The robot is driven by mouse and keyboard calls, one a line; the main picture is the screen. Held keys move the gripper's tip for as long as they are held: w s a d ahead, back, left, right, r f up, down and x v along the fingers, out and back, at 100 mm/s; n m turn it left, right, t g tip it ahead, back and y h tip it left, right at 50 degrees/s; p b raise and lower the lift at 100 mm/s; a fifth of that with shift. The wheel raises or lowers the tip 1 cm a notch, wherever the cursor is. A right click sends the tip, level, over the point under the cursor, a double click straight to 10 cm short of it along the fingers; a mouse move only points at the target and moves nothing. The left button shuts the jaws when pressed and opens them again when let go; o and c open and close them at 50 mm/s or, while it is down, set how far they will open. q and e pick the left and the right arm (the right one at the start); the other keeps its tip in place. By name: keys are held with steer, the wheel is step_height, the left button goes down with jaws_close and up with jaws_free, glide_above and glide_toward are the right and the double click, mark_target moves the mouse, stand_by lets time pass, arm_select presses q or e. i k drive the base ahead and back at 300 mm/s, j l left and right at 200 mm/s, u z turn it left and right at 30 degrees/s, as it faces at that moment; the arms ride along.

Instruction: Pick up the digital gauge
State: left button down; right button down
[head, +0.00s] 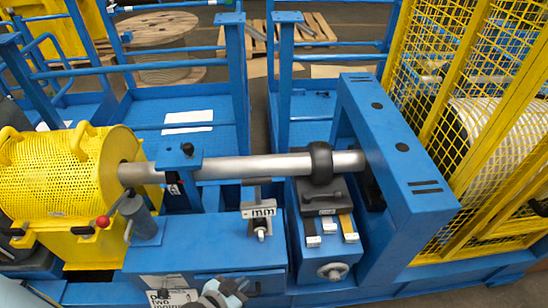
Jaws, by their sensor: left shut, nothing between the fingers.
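My left gripper (228,291) shows only in part at the bottom edge, in front of the bench and lower left of the gauge. It is shut and empty, and apart from the gauge. My right gripper is not in view.
The silver shaft (245,167) runs from the yellow guard (60,178) to the blue frame (395,150). The blue bench top (205,248) has bare room left of the gauge.

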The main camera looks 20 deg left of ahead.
mark_target(258, 210)
steer(key=u, duration=0.8)
